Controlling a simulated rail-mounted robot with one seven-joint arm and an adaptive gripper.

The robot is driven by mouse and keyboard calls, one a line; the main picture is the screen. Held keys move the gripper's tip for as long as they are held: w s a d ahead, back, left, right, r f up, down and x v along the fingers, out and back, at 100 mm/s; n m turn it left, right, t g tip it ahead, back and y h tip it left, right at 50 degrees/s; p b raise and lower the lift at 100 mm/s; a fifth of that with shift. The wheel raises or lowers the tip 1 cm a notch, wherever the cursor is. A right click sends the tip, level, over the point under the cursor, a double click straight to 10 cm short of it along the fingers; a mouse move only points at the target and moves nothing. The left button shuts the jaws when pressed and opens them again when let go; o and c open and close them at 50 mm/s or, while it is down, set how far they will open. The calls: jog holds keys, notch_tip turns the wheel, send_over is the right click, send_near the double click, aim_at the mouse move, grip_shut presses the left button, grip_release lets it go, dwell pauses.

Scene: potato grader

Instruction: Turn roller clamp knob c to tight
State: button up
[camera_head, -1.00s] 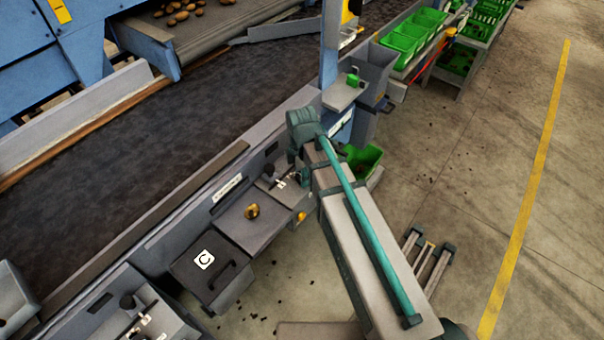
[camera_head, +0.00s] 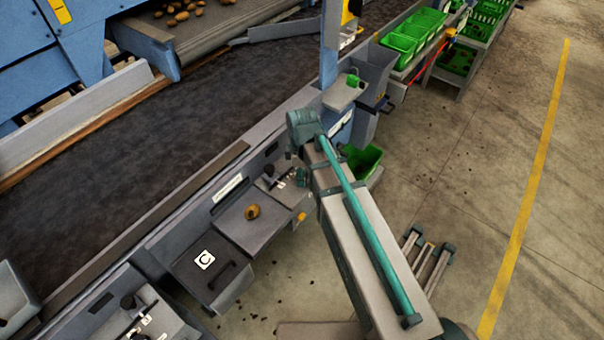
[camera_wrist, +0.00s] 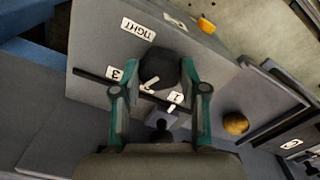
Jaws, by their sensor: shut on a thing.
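In the wrist view, a dark round knob (camera_wrist: 163,74) stands on a grey panel between the two green fingers of my gripper (camera_wrist: 158,88). My gripper is shut on this knob, with a finger on each side. A pale pointer mark shows on the knob's near side. Labels "TIGHT" (camera_wrist: 138,29), "3" (camera_wrist: 115,73) and "1" (camera_wrist: 175,98) surround the knob. The knob's own letter does not show.
A potato (camera_head: 253,212) lies on a grey tray beside the panel; it also shows in the wrist view (camera_wrist: 235,123). A lidded box marked "C" (camera_head: 204,259) stands lower left of it. A dark conveyor belt (camera_head: 165,135) runs behind. Open floor lies to the right.

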jog(key=m, duration=0.4)
jog(key=shift+m, duration=0.3)
jog(key=m, duration=0.4)
jog(key=shift+m, duration=0.3)
jog(key=m, duration=0.4)
jog(key=shift+m, duration=0.3)
jog(key=m, duration=0.4)
jog(key=shift+m, duration=0.4)
jog(key=o, duration=1.1)
jog(key=shift+o, duration=0.2)
notch_tip(320, 180, up, 12)
